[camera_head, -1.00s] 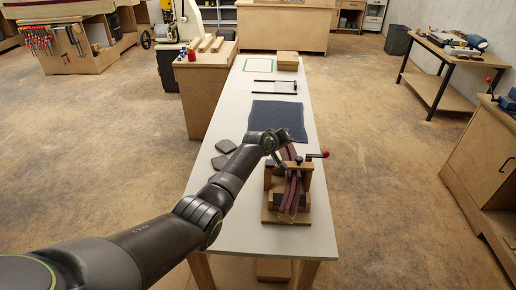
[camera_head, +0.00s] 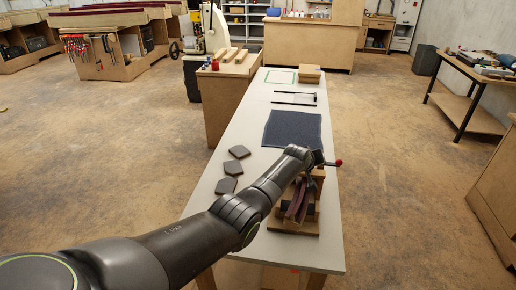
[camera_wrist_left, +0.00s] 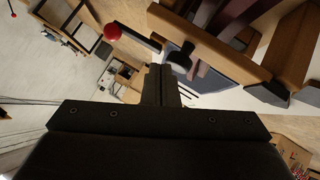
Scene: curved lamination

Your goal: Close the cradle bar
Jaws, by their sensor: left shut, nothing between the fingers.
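The wooden cradle (camera_head: 305,229) stands on the near part of the long table, with dark reddish curved strips (camera_head: 296,203) in it. A red-knobbed handle (camera_head: 339,162) sticks out at its far right. My left arm reaches over the cradle from the left and hides much of its top, so I cannot tell how the bar sits. In the left wrist view, my left gripper (camera_wrist_left: 160,78) is shut and empty. The red knob (camera_wrist_left: 112,32) is up and left of the fingertips, and a wooden bar (camera_wrist_left: 222,45) with black fittings is to their right. My right gripper is out of view.
The long table (camera_head: 228,205) carries several dark pads (camera_head: 231,168) left of the arm. A dark blue mat (camera_head: 292,130) lies beyond the cradle. A wooden block (camera_head: 309,74) is at the far end. The floor right of the table is clear.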

